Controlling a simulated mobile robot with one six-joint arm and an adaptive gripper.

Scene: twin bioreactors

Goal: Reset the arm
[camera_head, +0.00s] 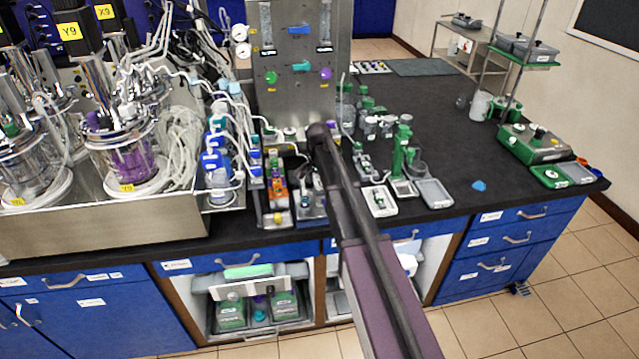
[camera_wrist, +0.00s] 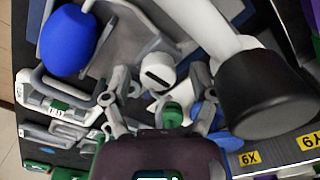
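My arm (camera_head: 375,260) reaches from the bottom of the head view up to the bench's front edge, its far end in front of the steel panel. My gripper is hidden behind the arm there. In the wrist view my gripper (camera_wrist: 160,90) has its two grey fingers spread apart. A white round-topped part (camera_wrist: 158,70) and a green part (camera_wrist: 174,113) show in the gap between them. I cannot tell how near they are, but no grip on them shows.
Glass bioreactor vessels (camera_head: 120,145) and tubing crowd the left. A steel panel (camera_head: 290,105) stands behind my arm. Small bottles and trays (camera_head: 433,192) sit to its right. The dark bench top (camera_head: 455,125) is clearer farther right. A big black-ended white part (camera_wrist: 265,92) is close on the wrist view's right.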

